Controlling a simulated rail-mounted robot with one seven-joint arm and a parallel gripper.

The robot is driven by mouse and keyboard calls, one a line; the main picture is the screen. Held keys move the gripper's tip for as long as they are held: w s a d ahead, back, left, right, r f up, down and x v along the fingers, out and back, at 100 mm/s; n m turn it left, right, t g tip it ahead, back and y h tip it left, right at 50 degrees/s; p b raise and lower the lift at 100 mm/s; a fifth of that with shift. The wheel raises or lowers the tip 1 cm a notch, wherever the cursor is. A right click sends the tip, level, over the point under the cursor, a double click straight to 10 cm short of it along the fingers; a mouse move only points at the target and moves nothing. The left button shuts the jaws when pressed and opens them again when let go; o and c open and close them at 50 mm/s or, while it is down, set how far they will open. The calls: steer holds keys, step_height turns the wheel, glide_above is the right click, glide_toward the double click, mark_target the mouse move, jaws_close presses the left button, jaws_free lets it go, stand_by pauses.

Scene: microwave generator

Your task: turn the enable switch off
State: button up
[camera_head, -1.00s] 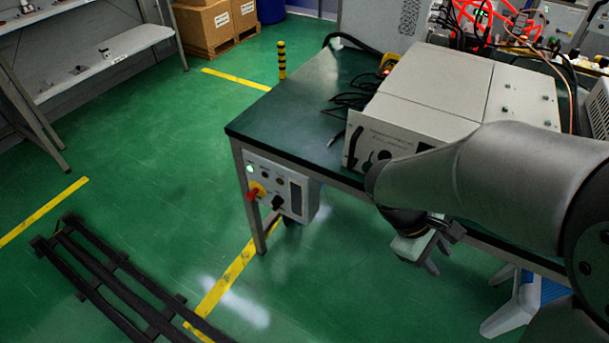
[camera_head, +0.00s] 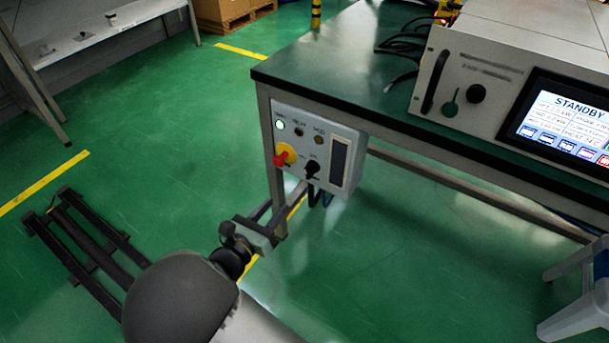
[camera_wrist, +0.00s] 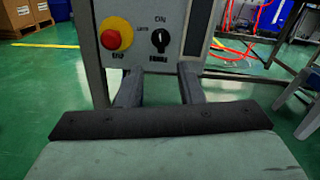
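The enable switch (camera_head: 312,168) is a black rotary knob on the grey control box (camera_head: 325,128) under the table's left corner. In the wrist view the enable switch (camera_wrist: 160,41) has "ON" above it and a label below that appears to read "ENABLE". Its light mark appears to point roughly up. My gripper (camera_head: 291,208) is below and in front of the box. Its two fingers (camera_wrist: 160,91) are apart with nothing between them, just below the knob and not visibly touching it.
A red emergency-stop button (camera_head: 285,155) on a yellow base is left of the knob. The table leg (camera_head: 268,150) stands close at the left. A generator (camera_head: 470,80) on the table shows "STANDBY". A black rack (camera_head: 85,240) lies on the floor.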

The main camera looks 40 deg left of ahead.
mark_target(306, 171)
steer(key=w+b, duration=0.1)
steer(key=w, duration=0.3)
steer(key=w+b, duration=0.1)
steer(key=w, duration=0.4)
steer(key=w+b, duration=0.1)
steer(key=w, duration=0.4)
steer(key=shift+w+a+b, duration=0.25)
steer(key=shift+a+b, duration=0.05)
steer(key=shift+b, duration=0.05)
jaws_close()
